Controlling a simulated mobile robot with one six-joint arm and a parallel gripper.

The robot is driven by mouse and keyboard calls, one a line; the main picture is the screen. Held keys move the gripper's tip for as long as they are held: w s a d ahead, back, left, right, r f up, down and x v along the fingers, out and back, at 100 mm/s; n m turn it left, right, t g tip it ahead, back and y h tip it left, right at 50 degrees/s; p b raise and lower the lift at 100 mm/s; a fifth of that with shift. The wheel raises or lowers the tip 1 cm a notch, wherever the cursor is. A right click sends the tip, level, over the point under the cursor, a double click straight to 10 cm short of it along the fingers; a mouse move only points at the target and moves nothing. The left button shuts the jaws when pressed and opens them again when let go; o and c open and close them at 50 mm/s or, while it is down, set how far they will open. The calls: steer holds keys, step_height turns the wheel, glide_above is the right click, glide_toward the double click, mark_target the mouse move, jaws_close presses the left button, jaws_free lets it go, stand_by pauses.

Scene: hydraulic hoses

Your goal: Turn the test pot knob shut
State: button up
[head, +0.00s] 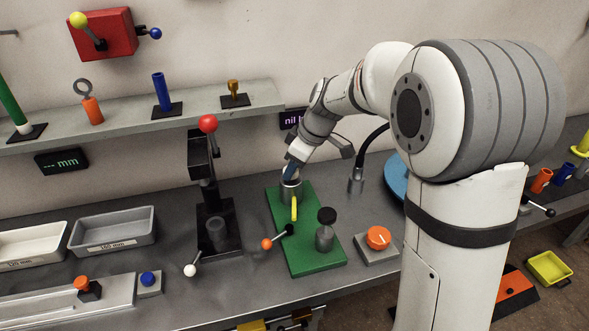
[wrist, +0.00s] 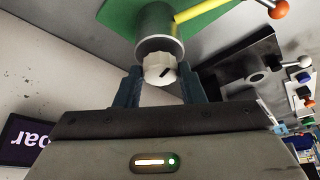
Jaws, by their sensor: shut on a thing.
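The test pot (head: 291,190) is a grey cylinder standing at the far end of a green plate (head: 312,258) on the bench. Its white ribbed knob (wrist: 159,68) with a black mark shows in the wrist view, against the end of the pot (wrist: 156,25). My gripper (wrist: 160,76) has its dark blue fingers on either side of the knob and is shut on it. In the head view my gripper (head: 291,172) points down onto the top of the pot and hides the knob there.
An orange dial (head: 378,237) sits to the right. A black press with a red-ball lever (head: 208,124) stands to the left. A purple-lettered display (wrist: 30,140) hangs on the wall.

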steer(key=shift+s+a+m+t+h+b, duration=0.1)
steer(key=shift+m+t+h+b, duration=0.35)
steer(key=shift+m, duration=1.05)
steer(key=o, duration=1)
steer(key=shift+r, duration=0.15)
steer(key=v, duration=0.7)
steer(key=shift+s+r, duration=0.2)
steer(key=shift+r, duration=0.05)
